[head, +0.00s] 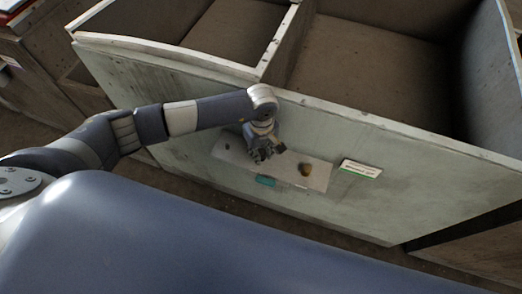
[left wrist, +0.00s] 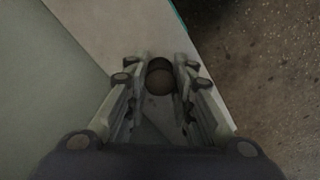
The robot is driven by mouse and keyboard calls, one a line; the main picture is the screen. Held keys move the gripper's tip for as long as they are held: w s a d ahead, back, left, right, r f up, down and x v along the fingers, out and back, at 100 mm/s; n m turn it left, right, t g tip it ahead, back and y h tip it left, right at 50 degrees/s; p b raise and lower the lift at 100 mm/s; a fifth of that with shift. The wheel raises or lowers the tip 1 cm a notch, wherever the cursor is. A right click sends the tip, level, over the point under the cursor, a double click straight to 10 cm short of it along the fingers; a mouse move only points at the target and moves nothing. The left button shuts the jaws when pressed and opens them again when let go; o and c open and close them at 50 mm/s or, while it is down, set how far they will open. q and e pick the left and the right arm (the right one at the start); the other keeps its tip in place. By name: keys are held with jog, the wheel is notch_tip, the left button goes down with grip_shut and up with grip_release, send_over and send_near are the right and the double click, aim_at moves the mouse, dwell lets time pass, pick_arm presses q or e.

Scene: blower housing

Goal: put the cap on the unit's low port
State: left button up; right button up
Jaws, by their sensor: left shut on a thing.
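The unit (head: 200,105) is a large, pale, worn housing with open compartments on top. A pale plate (head: 318,178) lies along its near side, low down, and also shows in the left wrist view (left wrist: 100,25). My left gripper (head: 262,153) is over the plate's middle. In the left wrist view its fingers (left wrist: 160,78) are shut on a small brown round thing, which looks like the cap (left wrist: 160,83). A dark round shape just beyond it may be the port; whether they touch is unclear. My right gripper is not in view.
A white label with a green edge (head: 361,168) is on the right. Brown floor (left wrist: 265,70) lies beyond.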

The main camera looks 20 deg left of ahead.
pick_arm(q)
jog(key=shift+f, duration=0.25)
jog(key=o, duration=1)
jog(key=shift+c, duration=0.2)
jog(key=shift+r, duration=0.3)
notch_tip(320, 180, up, 12)
jog(key=shift+f, duration=0.25)
